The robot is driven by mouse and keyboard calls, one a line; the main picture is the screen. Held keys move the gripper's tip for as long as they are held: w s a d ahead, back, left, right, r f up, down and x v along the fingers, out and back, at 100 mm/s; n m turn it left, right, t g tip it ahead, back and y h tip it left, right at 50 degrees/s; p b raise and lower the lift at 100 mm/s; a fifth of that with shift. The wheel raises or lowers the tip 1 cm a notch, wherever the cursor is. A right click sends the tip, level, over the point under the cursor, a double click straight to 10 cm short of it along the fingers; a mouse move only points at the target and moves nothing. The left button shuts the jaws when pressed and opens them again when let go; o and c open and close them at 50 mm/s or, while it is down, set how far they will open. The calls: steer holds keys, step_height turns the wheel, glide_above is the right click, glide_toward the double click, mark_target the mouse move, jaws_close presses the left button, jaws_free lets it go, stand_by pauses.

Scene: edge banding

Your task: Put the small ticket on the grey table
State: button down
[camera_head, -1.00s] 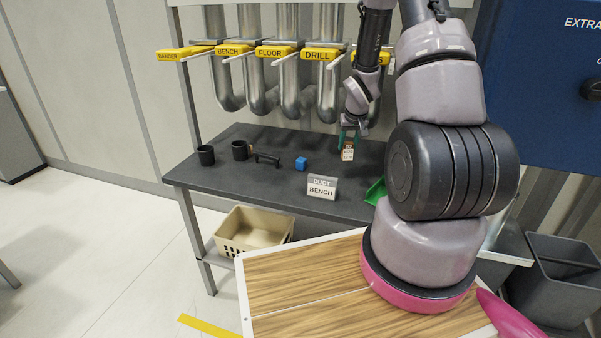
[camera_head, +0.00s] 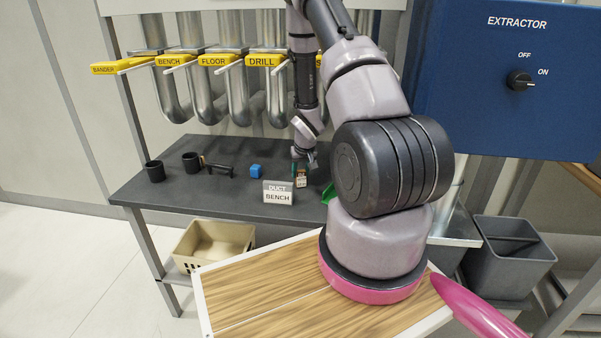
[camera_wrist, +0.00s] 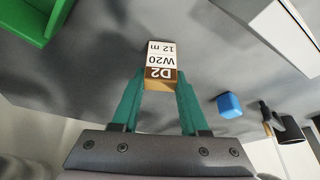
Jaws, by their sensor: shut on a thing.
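The small ticket (camera_wrist: 160,62) is a white label with a brown edge reading D2, W20, 12 m. My gripper (camera_wrist: 160,85) is shut on it, with the teal fingers at its two sides. In the head view the ticket (camera_head: 301,181) hangs below my gripper (camera_head: 299,170), low over the right part of the dark grey table (camera_head: 225,205). I cannot tell whether the ticket touches the tabletop.
A DUCT BENCH sign (camera_head: 279,192) stands just left of the ticket, near the front edge. A green tray (camera_wrist: 28,20) lies on the other side.

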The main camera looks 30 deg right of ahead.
steer(key=shift+f, duration=0.15)
steer(key=shift+c, duration=2.1)
jaws_free()
steer(key=v, duration=0.7)
steer(key=shift+r, duration=0.4)
steer(key=shift+s+a, duration=0.1)
steer(key=shift+s, duration=0.05)
